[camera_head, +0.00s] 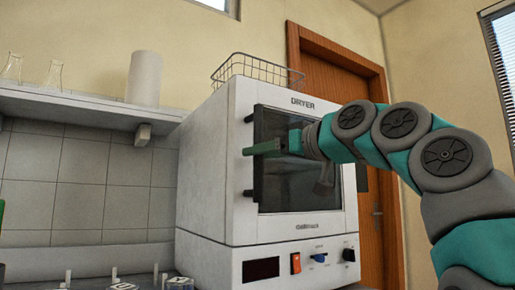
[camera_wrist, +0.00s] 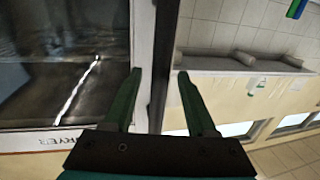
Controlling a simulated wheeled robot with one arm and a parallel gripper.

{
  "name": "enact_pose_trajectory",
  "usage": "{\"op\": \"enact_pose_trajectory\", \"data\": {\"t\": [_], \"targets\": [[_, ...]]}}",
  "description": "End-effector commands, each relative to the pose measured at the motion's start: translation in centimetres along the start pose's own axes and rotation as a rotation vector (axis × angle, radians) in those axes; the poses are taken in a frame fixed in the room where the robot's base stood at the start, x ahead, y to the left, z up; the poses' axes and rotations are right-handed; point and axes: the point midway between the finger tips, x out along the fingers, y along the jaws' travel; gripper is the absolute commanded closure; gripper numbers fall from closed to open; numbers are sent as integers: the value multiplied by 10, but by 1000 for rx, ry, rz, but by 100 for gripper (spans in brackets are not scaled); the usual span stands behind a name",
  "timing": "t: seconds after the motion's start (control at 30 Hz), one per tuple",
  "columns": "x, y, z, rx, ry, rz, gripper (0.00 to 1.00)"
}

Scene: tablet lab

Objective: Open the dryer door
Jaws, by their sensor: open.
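The white dryer (camera_head: 212,170) stands on the counter in the head view. Its door, with a dark window (camera_head: 275,185), looks shut. Two dark fittings stick out at the door's left edge, an upper one (camera_head: 249,118) and a lower one (camera_head: 248,193). My gripper (camera_head: 248,150) is at that left edge, between the fittings in height. In the wrist view my gripper (camera_wrist: 160,72) has its fingers apart, with a dark upright bar (camera_wrist: 166,40) showing between them. Whether the fingers touch it cannot be told. My arm hides the door's right part.
A wire basket (camera_head: 255,69) sits on top of the dryer. A shelf (camera_head: 75,107) at left holds glass flasks (camera_head: 53,73) and a white cylinder (camera_head: 145,78). A red switch (camera_head: 296,263) and knobs are below the door. A wooden door (camera_head: 330,65) is behind.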

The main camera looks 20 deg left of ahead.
Motion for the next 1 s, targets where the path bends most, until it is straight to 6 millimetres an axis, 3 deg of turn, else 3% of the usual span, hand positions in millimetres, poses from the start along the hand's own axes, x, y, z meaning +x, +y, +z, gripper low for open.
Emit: {"op": "enact_pose_trajectory", "data": {"t": [0.13, 0.4, 0.9, 1.0], "targets": [[15, 0, -1, 1, 0, 0, 43], [17, 0, 0, 1, 2, 0, 44], [16, 0, 0, 1, 1, 0, 100], [16, 0, 0, 1, 1, 0, 100]]}}
